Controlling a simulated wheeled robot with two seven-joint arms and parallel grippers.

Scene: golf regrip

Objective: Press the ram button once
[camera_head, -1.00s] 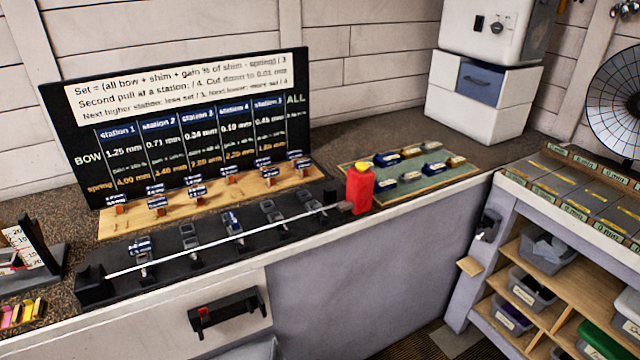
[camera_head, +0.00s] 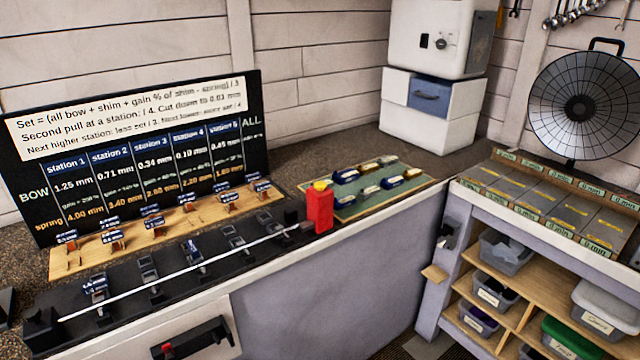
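The ram is a red upright block (camera_head: 319,212) at the right end of the black straightening fixture (camera_head: 120,325). A yellow button (camera_head: 320,185) sits on top of the red block. A thin white shaft (camera_head: 170,281) lies along the fixture over several small stations, its right end near the red block. Neither of my grippers shows in the head view, and nothing touches the button.
A black board (camera_head: 150,160) with station readings stands behind the fixture. A green mat (camera_head: 375,190) with several small blocks lies right of the red block. A shelf unit with bins (camera_head: 505,250) stands at the right. A red-marked black handle (camera_head: 195,340) is on the bench front.

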